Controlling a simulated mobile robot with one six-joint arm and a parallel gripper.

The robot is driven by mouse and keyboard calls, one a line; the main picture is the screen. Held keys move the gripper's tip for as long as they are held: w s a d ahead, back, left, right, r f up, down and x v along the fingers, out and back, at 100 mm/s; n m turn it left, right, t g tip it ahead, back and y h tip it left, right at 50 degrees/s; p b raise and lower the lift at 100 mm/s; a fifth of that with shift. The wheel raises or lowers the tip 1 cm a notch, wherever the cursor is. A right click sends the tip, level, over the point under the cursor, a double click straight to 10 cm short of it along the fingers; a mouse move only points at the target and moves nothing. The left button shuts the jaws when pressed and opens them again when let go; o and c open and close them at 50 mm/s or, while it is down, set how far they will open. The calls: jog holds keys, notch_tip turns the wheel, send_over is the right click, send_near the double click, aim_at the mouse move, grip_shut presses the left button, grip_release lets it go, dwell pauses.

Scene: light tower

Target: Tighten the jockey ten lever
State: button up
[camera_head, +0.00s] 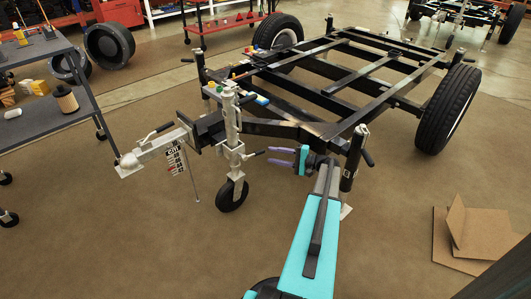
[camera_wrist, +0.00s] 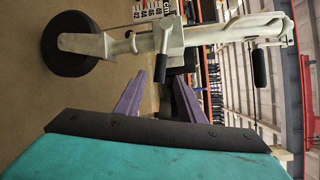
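The jockey wheel stand (camera_head: 232,128) is a pale upright post with a black wheel (camera_head: 232,195), beside the trailer drawbar. A short lever with a black grip (camera_head: 257,153) sticks out from its clamp toward my gripper. My gripper (camera_head: 270,156) has purple fingers, apart with nothing seen between them, just right of this grip. In the wrist view the picture is turned sideways, with the wheel (camera_wrist: 75,45) at left. There the lever's black grip (camera_wrist: 160,68) lies ahead of the gap between my fingertips (camera_wrist: 161,82). I cannot tell whether they touch.
The black trailer frame (camera_head: 292,130) stands behind the jockey stand. A black post with a handle (camera_head: 352,158) is close to my arm's right. A second black grip (camera_wrist: 258,68) shows higher on the stand. Cardboard (camera_head: 478,232) lies on the floor at right.

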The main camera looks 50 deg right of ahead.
jog(key=shift+v, duration=1.25)
jog(key=shift+n, duration=0.3)
grip_shut()
notch_tip(320, 180, up, 12)
jog(key=s+a+n+g+h+b, duration=0.1)
jog(key=n+g+h+b, duration=0.3)
jog(key=n, duration=1)
jog(key=shift+s+a+g+h+b, duration=0.3)
jog(key=shift+s+h+b, duration=0.4)
jog(key=shift+s, duration=0.2)
jog(key=shift+r, duration=0.15)
